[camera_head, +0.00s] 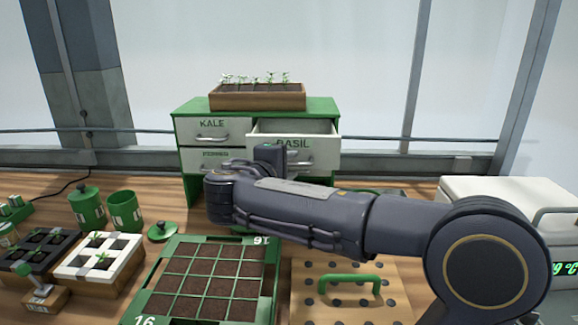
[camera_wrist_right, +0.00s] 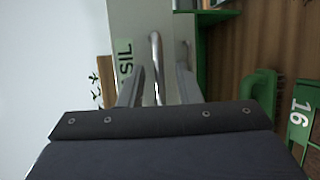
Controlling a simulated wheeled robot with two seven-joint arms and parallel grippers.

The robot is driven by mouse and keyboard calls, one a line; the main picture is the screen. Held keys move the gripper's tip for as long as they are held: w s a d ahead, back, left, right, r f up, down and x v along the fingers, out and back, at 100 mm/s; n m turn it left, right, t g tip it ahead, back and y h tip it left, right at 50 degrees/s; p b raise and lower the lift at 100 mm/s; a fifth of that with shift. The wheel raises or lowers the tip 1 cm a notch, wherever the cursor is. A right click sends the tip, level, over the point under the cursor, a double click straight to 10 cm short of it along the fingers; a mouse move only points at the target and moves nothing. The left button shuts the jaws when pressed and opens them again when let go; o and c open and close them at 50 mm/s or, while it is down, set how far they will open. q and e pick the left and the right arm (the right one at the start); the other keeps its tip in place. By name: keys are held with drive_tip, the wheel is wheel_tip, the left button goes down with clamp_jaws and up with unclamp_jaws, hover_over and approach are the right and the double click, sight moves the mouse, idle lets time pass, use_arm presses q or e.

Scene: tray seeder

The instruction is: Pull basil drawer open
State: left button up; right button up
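The basil drawer (camera_head: 318,145), a white front with green lettering, is at the upper right of the green cabinet (camera_head: 325,104). It stands partly out, with its inside showing above the front. My right gripper (camera_head: 272,153) is in front of this drawer, and my arm hides part of the front. In the right wrist view, the metal handle (camera_wrist_right: 155,55) of the drawer runs between the two fingers of my right gripper (camera_wrist_right: 160,88). The fingers are apart, with gaps showing beside the handle. My left gripper is not in view.
A planter of seedlings (camera_head: 258,97) stands on the cabinet. The kale drawer (camera_head: 203,130) is closed. A green seed tray (camera_head: 155,290), a board with a green handle (camera_head: 349,281), green cups (camera_head: 124,211) and a white box (camera_head: 500,193) crowd the wooden table.

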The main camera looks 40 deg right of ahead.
drive_tip(key=v, duration=0.8)
drive_tip(key=shift+d+f, duration=0.1)
drive_tip(key=shift+d, duration=0.05)
idle(0.5)
